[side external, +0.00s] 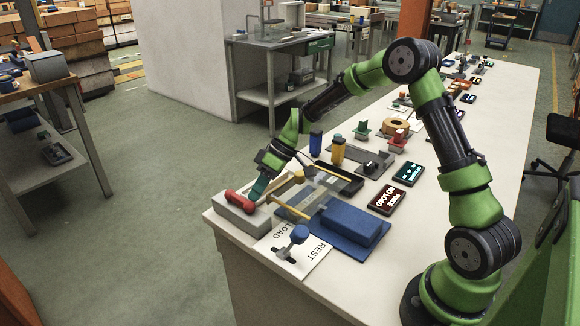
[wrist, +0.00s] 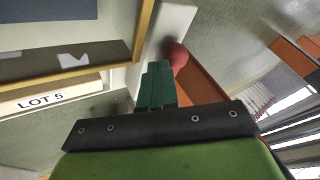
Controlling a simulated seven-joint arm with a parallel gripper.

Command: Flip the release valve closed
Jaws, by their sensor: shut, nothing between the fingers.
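A red lever (side external: 238,201) lies on a long light-grey block (side external: 243,219) at the near left end of the bench. It looks like the release valve, but no label on it can be read. My gripper (side external: 257,190) points down beside the lever's right end, fingers shut and empty. In the wrist view the teal fingers (wrist: 157,82) are together, and a round red end (wrist: 176,55) of the lever shows just beyond their tips. Whether they touch it is not clear. A blue-knobbed lever (side external: 299,235) stands on a white plate (side external: 306,258) marked LOAD and REST.
A blue block (side external: 354,223) and yellow rails (side external: 291,211) lie right of my gripper. A black display (side external: 389,199) reads NO LOAD. Blue and yellow upright pieces (side external: 338,150) stand behind. The floor left of the bench is clear.

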